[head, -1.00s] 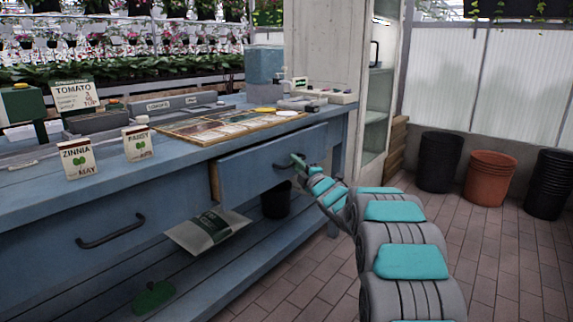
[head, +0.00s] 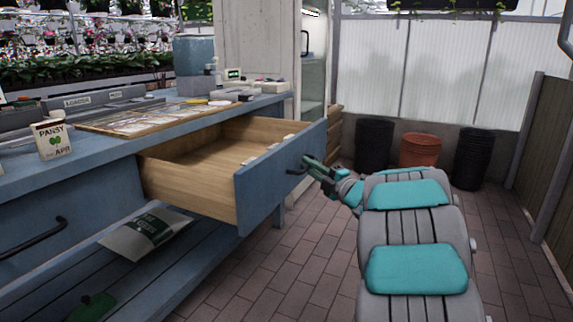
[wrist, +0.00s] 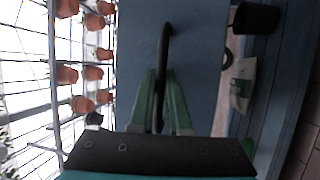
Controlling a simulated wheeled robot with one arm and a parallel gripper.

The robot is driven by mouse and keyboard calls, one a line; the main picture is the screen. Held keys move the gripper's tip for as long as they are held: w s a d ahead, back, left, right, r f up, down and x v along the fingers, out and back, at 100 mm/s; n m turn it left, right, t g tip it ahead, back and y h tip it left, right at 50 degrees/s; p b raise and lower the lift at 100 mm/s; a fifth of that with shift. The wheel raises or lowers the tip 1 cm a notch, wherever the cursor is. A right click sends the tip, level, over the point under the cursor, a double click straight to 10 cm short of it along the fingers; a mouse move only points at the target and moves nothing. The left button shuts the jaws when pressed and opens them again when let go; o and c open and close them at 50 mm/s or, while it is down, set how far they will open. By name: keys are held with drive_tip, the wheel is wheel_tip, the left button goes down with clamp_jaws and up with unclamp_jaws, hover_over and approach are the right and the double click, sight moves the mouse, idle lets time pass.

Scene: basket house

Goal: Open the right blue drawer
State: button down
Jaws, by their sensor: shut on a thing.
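The right blue drawer (head: 270,183) stands far out of the blue workbench (head: 110,182) in the head view. Its wooden inside shows, with small pale pieces along the inner side of the front. My gripper (head: 306,163) is at the drawer's dark handle (head: 293,170). In the wrist view the green fingers of my gripper (wrist: 161,100) are shut on the dark curved handle (wrist: 165,45), in front of the blue drawer front (wrist: 200,60). The left drawer's handle (head: 35,238) shows at the lower left, and that drawer is closed.
A white bag (head: 145,232) is on the lower shelf. Black (head: 374,143) and terracotta (head: 418,150) bins stand by the back wall. The brick floor (head: 290,255) beside the bench is clear.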

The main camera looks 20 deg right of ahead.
drive_tip(key=shift+s+d+f, duration=0.1)
drive_tip(key=shift+s+d, duration=1.75)
drive_tip(key=shift+s, duration=0.2)
drive_tip(key=c, duration=0.9)
unclamp_jaws()
drive_tip(key=v, duration=0.7)
drive_tip(key=shift+s+d, duration=0.15)
drive_tip(key=shift+s, duration=0.2)
